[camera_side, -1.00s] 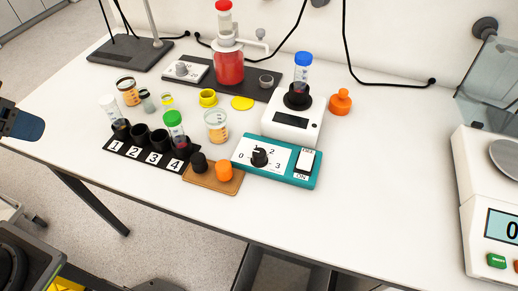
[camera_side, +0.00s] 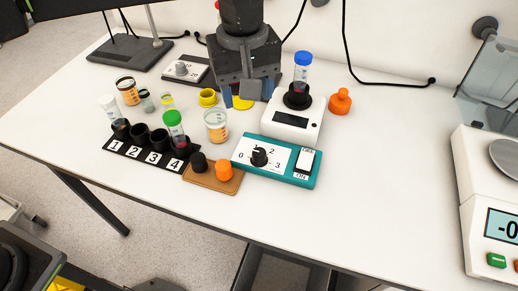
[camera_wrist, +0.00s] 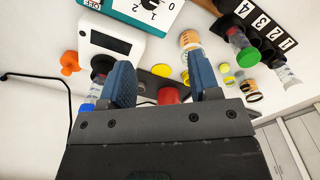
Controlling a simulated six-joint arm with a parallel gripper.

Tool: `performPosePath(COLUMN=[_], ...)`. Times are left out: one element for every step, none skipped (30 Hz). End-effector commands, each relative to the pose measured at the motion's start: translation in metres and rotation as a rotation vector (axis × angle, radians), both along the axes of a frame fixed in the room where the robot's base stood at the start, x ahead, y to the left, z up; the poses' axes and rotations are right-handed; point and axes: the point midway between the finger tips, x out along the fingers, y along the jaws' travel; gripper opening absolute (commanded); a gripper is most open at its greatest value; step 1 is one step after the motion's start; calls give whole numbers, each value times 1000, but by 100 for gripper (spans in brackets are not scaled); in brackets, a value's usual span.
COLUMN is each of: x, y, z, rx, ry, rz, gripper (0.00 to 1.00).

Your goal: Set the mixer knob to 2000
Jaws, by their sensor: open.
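The teal control box (camera_side: 247,171) stands near the front middle of the table. Its black knob (camera_side: 259,156) sits on a white dial marked 0 to 3; the exact pointer setting is too small to tell. A black and white ON/OFF switch (camera_side: 304,162) is at its right end.
A white device (camera_side: 292,124) holding a blue-capped tube (camera_side: 302,70) stands just behind the teal box. A brown block (camera_side: 213,180) with black and orange caps, a beaker (camera_side: 216,126) and a numbered tube rack (camera_side: 150,158) are to its left. Table in front is clear.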

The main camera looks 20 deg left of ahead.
Motion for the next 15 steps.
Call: performPosePath(x=[0,0,-1,-1,-1,-1,-1,-1,-1,-1,-1,-1,-2,-1,-1], y=[-11,-15,-18,-20,-21,-22,-23,-23,-22,-22,-22,-22,-22,-22,-22], z=[-8,-10,-13,-14,-16,-19,-21,-23,-27,-31,-36,-43,-49,-55,-63], rx=[6,9,12,13,14,15,16,16,15,17,17,17,18,17,17], ry=[10,13,17,19,20,22,23,23,22,24,24,24,24,24,24], rz=[12,19,28,32,36,39,40,41,41,40,40,40,40,40,40], gripper=[57,57,57,57,57,57,57,57,57,57,57,57,57,57,57])
